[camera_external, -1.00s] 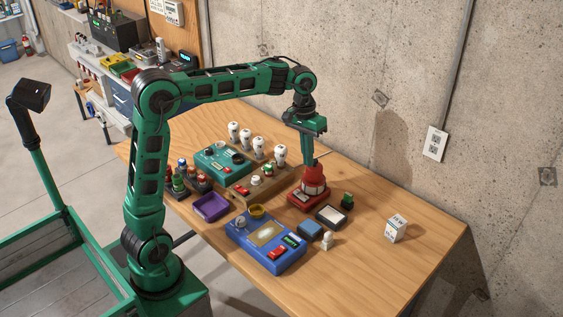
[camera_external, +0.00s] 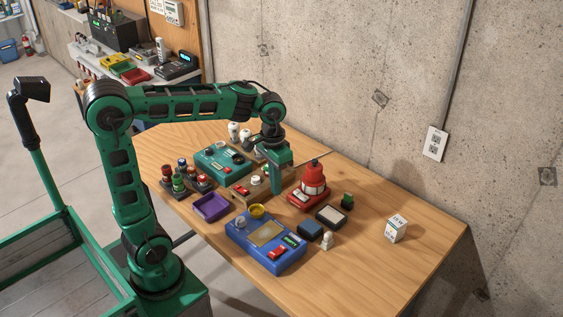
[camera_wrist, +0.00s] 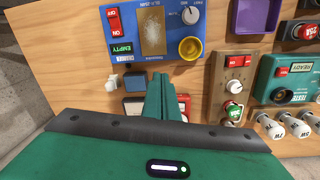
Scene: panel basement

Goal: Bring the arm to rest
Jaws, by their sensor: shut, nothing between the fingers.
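My gripper (camera_external: 277,188) is shut and empty, pointing down above the middle of the wooden table (camera_external: 350,275). Part of the wooden block is hidden behind the gripper.
A blue panel (camera_external: 266,262), purple tray (camera_external: 211,218), teal tester (camera_external: 222,175), small dark blue box (camera_external: 310,230), white-topped pad (camera_external: 331,215) and white carton (camera_external: 396,228) stand on the table. White bulbs (camera_external: 234,131) stand at the back. The table's right front is clear.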

